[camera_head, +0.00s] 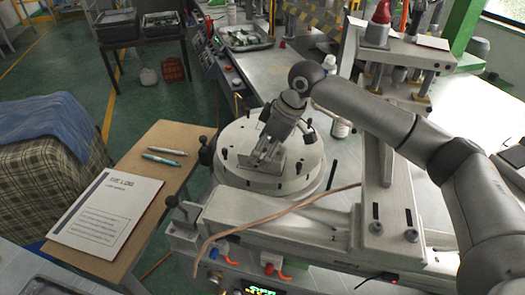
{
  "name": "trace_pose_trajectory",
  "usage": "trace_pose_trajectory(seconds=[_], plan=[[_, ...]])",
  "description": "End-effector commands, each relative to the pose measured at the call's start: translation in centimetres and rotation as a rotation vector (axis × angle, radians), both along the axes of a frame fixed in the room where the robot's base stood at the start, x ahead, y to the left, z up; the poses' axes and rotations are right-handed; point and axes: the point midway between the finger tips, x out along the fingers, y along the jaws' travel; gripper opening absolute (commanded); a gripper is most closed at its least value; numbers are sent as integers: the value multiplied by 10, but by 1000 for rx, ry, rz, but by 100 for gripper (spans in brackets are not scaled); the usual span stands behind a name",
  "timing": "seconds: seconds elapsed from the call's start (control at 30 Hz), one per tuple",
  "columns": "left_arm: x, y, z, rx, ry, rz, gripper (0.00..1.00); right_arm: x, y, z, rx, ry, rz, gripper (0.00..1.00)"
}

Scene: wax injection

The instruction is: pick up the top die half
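A grey metal die block (274,166) sits on the round metal turntable (231,178) in the middle of the view. I cannot make out a seam between a top and a bottom half. My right arm comes in from the right, and its gripper (263,156) points down at the block, with the fingers at or just over its top. The gripper body covers part of the block. The fingers are small and grey against grey metal, so I cannot tell whether they are open or grip it. My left gripper is not in view.
Dark-knobbed clamps stand around the turntable. A copper-coloured hose (290,205) runs across the machine's front. A heavy metal post and beam (377,190) stand to the right. A small white bottle (340,128) is behind. A wooden table (172,137) with a paper log (106,208) and pens is at left.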

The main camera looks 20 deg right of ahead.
Motion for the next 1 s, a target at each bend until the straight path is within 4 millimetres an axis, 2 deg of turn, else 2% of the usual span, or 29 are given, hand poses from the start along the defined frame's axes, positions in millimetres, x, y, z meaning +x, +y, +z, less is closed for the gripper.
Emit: trace_pose_trajectory(seconds=[0.53,1.0], plan=[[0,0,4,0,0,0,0,0,0,-2,1,1,0,80],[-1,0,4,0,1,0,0,0,0,-1,2,-1,0,23]])
